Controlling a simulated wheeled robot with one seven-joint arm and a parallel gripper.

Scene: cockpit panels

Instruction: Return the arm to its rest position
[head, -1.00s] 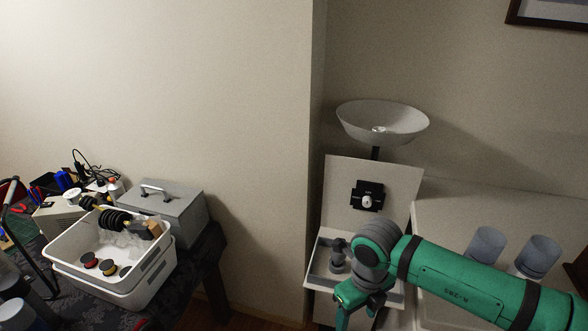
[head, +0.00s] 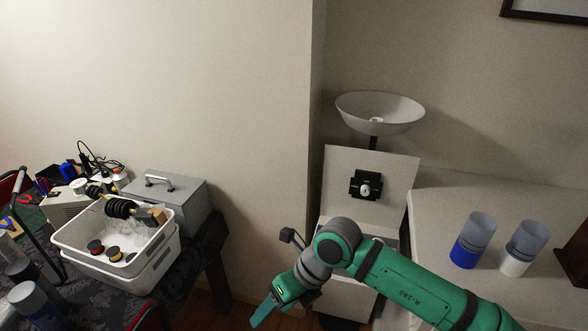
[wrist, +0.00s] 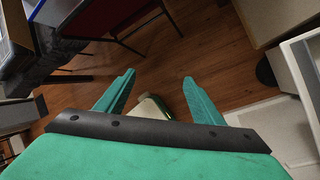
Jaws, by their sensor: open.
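My green arm reaches in from the lower right in the head view, bent at a grey elbow joint. My gripper (head: 268,308) points down and left in front of the cockpit panel stand. In the wrist view my gripper (wrist: 158,95) shows two green fingers spread apart over the wooden floor, with nothing between them. A pale, dark-edged object (wrist: 152,108) shows behind the palm bar; I cannot tell what it is. The white panel (head: 345,195) with its black-mounted knob (head: 366,186) stands upright behind my arm. My forearm hides part of the stand's lower section.
A dark table at left holds a white crate (head: 75,256) and a grey metal box (head: 172,203). A white bowl (head: 380,112) stands behind the panel. A white counter (head: 450,205) at right holds two cups (head: 474,240). Open floor (wrist: 195,50) lies below my gripper.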

